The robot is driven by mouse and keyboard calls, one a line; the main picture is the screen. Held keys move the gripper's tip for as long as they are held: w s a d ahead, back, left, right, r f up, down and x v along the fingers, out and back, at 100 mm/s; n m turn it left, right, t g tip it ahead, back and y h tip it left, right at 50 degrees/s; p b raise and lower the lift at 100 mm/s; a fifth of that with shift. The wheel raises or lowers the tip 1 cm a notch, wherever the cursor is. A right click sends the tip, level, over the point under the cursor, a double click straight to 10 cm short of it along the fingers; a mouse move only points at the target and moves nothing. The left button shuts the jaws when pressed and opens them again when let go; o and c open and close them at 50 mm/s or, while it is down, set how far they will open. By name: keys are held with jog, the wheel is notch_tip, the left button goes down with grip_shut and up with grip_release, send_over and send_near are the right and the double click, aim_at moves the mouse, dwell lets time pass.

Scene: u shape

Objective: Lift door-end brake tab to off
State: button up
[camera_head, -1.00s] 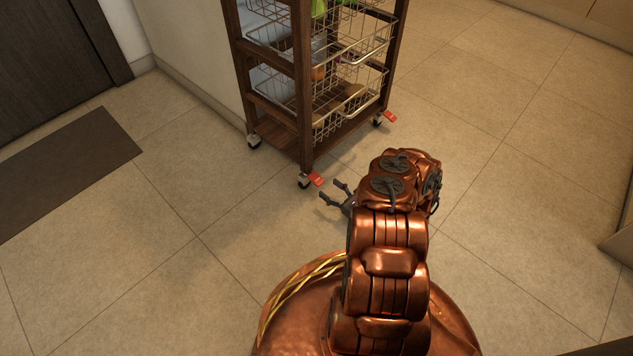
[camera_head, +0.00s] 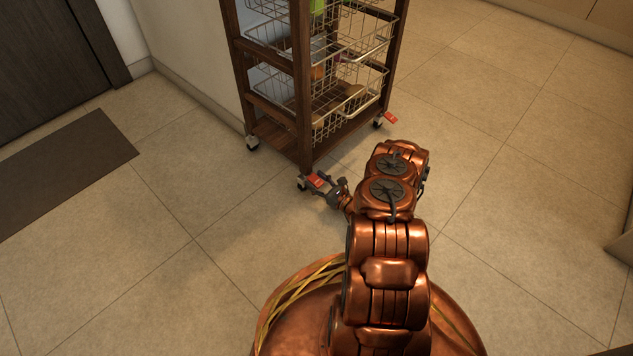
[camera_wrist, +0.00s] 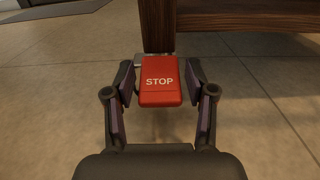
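A red brake tab marked STOP (camera_wrist: 160,82) sticks out at the foot of a dark wooden cart post, at the caster on the cart's near corner. It also shows in the head view (camera_head: 316,180). My gripper (camera_wrist: 158,78) is open, with one finger on each side of this tab and a small gap visible at both sides. In the head view my gripper (camera_head: 319,184) is low by the near caster. A second red tab (camera_head: 391,117) sits at the caster farther right. The tab's underside is hidden.
The wooden cart (camera_head: 305,95) holds wire baskets (camera_head: 350,100) with several items and stands beside a white wall. A dark door (camera_head: 50,60) and a dark mat (camera_head: 60,170) are at the left. Tiled floor is clear to the right and front left.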

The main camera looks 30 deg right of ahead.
jog(key=c, duration=0.9)
jog(key=shift+r, duration=0.1)
jog(key=shift+r+g+p, duration=0.25)
jog(key=shift+g+p, duration=0.1)
jog(key=shift+g, duration=0.05)
jog(key=g+p, duration=0.1)
jog(key=r+g+p, duration=0.1)
jog(key=g, duration=0.1)
jog(key=shift+h, duration=0.4)
jog(key=shift+w+r+g+h+p, duration=0.15)
jog(key=shift+g+p, duration=0.1)
jog(key=shift+g, duration=0.3)
jog(key=shift+s+r+g+h+p, duration=0.1)
jog(key=shift+r+g+h+p, duration=0.1)
jog(key=shift+g, duration=0.35)
jog(key=shift+w+g+p, duration=0.1)
jog(key=shift+g+p, duration=0.2)
jog(key=shift+g, duration=0.7)
